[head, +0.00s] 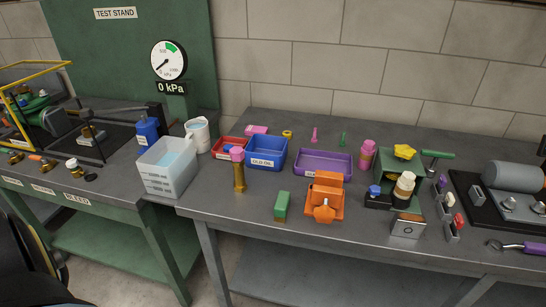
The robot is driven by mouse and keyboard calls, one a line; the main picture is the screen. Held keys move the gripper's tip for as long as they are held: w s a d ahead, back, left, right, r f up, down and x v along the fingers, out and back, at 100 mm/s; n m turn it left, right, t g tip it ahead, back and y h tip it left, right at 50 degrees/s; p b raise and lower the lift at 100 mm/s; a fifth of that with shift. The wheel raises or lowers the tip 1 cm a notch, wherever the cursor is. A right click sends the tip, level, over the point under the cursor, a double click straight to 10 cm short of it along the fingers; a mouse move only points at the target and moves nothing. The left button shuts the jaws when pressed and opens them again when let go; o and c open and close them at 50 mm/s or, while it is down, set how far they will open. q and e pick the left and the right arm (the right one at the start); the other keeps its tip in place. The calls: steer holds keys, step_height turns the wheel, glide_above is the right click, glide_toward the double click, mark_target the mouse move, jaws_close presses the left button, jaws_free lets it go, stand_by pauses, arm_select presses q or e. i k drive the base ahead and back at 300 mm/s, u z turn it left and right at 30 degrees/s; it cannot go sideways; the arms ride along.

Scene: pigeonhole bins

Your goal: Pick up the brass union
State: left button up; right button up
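No part is clearly marked as the brass union. Small brass-coloured fittings lie along the front of the left green bench: one at the far left (16,157), one with an orange-red part beside it (40,160), and one with a white top (74,167). They are too small to tell which is a union. A tall brass-coloured cylinder with a pink top (239,176) stands on the grey table. Neither of my grippers is in view.
A clear bin (167,181) stands at the bench's right end, near a blue bottle (147,131) and white jug (198,134). The grey table holds a blue bin (264,163), purple tray (301,171), orange device (323,204) and green block (282,206). Its front-left is clear.

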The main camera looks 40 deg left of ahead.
mark_target(240, 185)
steer(key=u, duration=0.6)
steer(key=i, duration=0.9)
steer(key=u, duration=1)
steer(key=i, duration=0.2)
steer(key=u, duration=0.3)
